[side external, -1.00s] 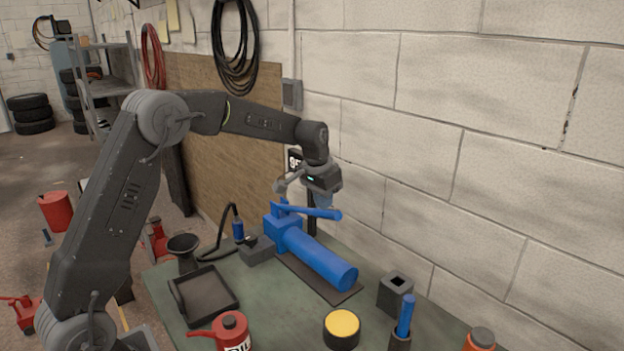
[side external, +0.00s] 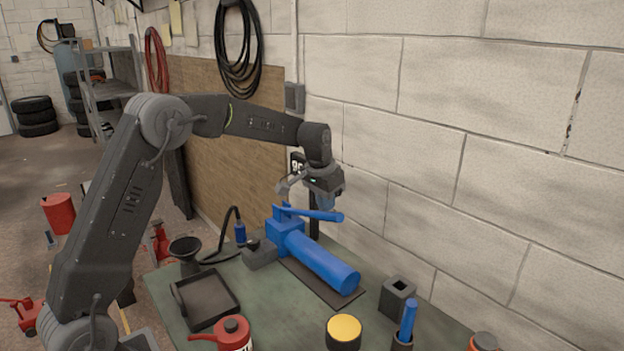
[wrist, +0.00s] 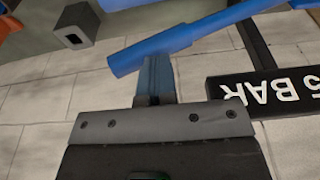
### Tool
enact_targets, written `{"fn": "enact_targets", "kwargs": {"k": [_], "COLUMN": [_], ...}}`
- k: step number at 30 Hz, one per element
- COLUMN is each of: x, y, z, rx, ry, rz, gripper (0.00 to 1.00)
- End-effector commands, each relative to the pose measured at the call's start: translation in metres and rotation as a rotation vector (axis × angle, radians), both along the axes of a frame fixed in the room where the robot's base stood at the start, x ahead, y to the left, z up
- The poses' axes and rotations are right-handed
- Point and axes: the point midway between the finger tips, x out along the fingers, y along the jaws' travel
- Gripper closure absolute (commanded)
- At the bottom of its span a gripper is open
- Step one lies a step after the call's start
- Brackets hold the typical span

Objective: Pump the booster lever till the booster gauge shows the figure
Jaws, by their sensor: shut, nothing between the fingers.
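The booster is a blue pump (side external: 318,262) lying on a dark plate on the green bench. Its blue lever (side external: 315,214) lies nearly level above the body and slants across the wrist view (wrist: 190,37). My gripper (side external: 326,205) is shut and empty at the free end of the lever. In the wrist view its fingertips (wrist: 154,62) meet the lever near that end; I cannot tell whether they touch. A black sign ending in "5 BAR" (wrist: 268,95) appears upside down; in the side view it (side external: 297,163) is partly hidden. I cannot make out a gauge dial.
A black tray (side external: 232,311), a funnel (side external: 186,250), a red oil can (side external: 232,332) and a yellow-topped tin (side external: 344,328) stand on the bench. A grey square-holed block (side external: 398,298) and a blue-handled tool (side external: 407,318) are at right. The block wall is close behind.

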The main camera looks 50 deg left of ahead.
Motion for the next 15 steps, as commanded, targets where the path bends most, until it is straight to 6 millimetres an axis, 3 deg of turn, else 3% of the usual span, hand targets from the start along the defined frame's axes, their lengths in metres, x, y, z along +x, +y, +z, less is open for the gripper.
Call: {"fn": "enact_targets", "kwargs": {"k": [5,15], "x": [0.0,0.0], "y": [-0.001,0.0], "z": [-0.007,-0.043], "rx": [-0.002,-0.001], "ry": [0.003,0.004], "rz": [0.0,0.0], "gripper": [1.0,1.0]}}
